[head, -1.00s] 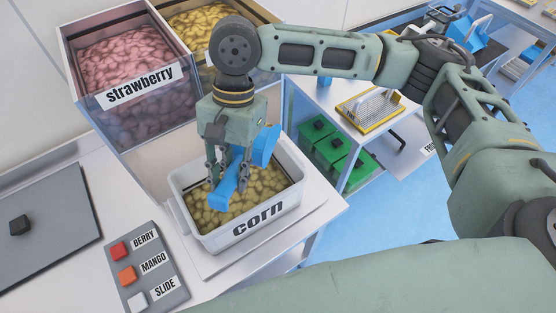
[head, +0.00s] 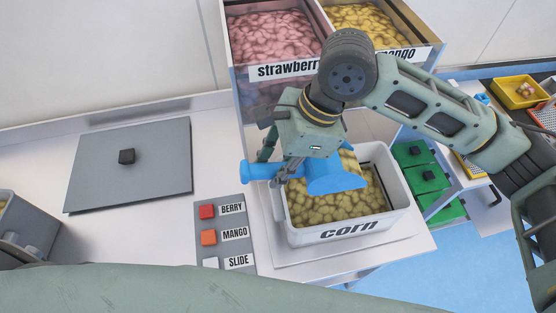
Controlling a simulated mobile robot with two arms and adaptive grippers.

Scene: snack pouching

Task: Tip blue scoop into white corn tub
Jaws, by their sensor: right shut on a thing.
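The blue scoop (head: 334,176) is in my right gripper (head: 283,176), which is shut on its handle. The scoop is held over the white corn tub (head: 352,232), its wide end to the right and its handle end sticking out to the left past the tub's rim. Yellowish pieces show at the scoop's upper right edge; I cannot tell whether they lie in it or in the tub behind. The tub stands on the counter, labelled "corn", with yellow pieces (head: 325,210) inside. My left gripper is not in view.
A strawberry bin (head: 283,72) and a mango bin (head: 425,47) stand behind the tub. A button panel (head: 225,232) with BERRY, MANGO and SLIDE is left of the tub. A grey plate (head: 160,175) with a black knob lies further left. Green boxes (head: 412,155) sit on the right.

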